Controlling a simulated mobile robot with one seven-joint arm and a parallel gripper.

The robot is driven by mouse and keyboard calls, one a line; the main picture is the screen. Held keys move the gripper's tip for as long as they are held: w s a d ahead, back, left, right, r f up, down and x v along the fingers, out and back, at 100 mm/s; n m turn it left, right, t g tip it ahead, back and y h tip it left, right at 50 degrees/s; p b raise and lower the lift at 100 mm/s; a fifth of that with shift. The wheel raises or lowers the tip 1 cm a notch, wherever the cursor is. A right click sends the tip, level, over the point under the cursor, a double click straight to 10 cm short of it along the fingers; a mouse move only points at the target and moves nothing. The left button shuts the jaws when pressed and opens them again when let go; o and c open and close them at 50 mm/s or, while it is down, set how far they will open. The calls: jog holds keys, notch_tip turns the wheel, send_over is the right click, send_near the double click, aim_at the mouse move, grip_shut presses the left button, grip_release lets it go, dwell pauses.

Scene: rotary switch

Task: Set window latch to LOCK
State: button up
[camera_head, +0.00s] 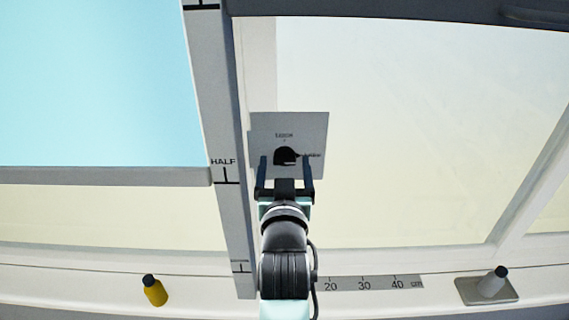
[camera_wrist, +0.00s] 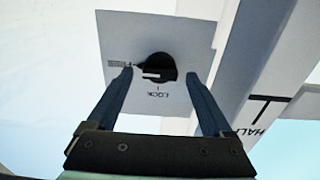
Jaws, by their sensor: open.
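The window latch is a round black knob (camera_head: 287,155) on a grey plate (camera_head: 315,128). In the wrist view the knob (camera_wrist: 160,62) has a dark pointer toward the label at the left; that label is too small to read. The LOCK label (camera_wrist: 159,94) is below the knob there, and above it in the head view. In the head view the pointer is toward the right-hand label. My gripper (camera_head: 285,160) is open, its two fingers apart on either side of the knob. In the wrist view the gripper (camera_wrist: 158,74) shows gaps beside the knob; depth and contact are unclear.
A grey upright scale marked HALF (camera_head: 222,162) stands just left of the plate. A yellow bottle (camera_head: 154,291) and a grey bottle (camera_head: 493,282) on a tray (camera_head: 503,294) stand low, left and right. A ruler strip (camera_head: 370,283) runs along the sill.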

grip_shut()
dwell(0.4)
jog(key=shift+n, duration=0.3)
jog(key=n+b, duration=0.1)
jog(key=n, duration=0.2)
jog(key=shift+n+b, duration=0.3)
jog(key=shift+b, duration=0.05)
jog(key=n+b, duration=0.1)
jog(key=n, duration=0.3)
jog(key=shift+a+f+n, duration=0.1)
jog(key=shift+n, duration=0.2)
jog(key=n+b, duration=0.1)
jog(key=n, duration=0.3)
jog(key=shift+n+b, duration=0.5)
jog(key=shift+n, duration=2)
jog(key=shift+a, duration=0.1)
